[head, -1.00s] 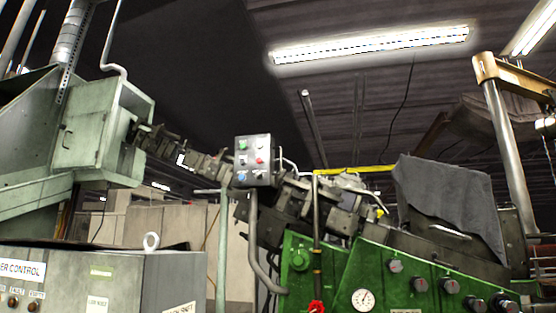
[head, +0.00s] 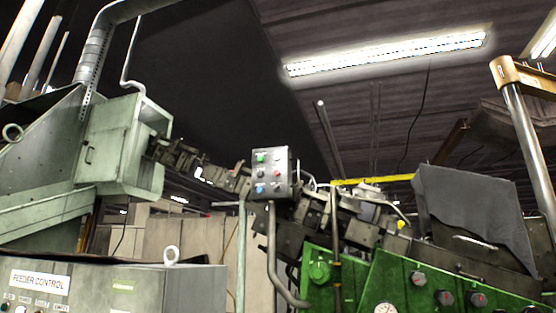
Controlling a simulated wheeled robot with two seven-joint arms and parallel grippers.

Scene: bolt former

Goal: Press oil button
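A small grey control box (head: 271,174) stands on a bent pipe near the middle of the head view. Its face carries a green button (head: 260,157), a red button (head: 277,172), a blue button (head: 260,188) and other small controls. The labels on it are too small to read, so I cannot tell which one is the oil button. The green machine (head: 385,280) at the lower right also has several dark knobs, with labels I cannot read. Neither of my grippers is in view.
A grey cabinet marked FEEDER CONTROL (head: 110,290) fills the lower left. A pale green hopper housing (head: 108,150) stands above it, with a feed track (head: 210,172) sloping down right behind the control box. A dark cloth (head: 475,210) covers part of the machine at right.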

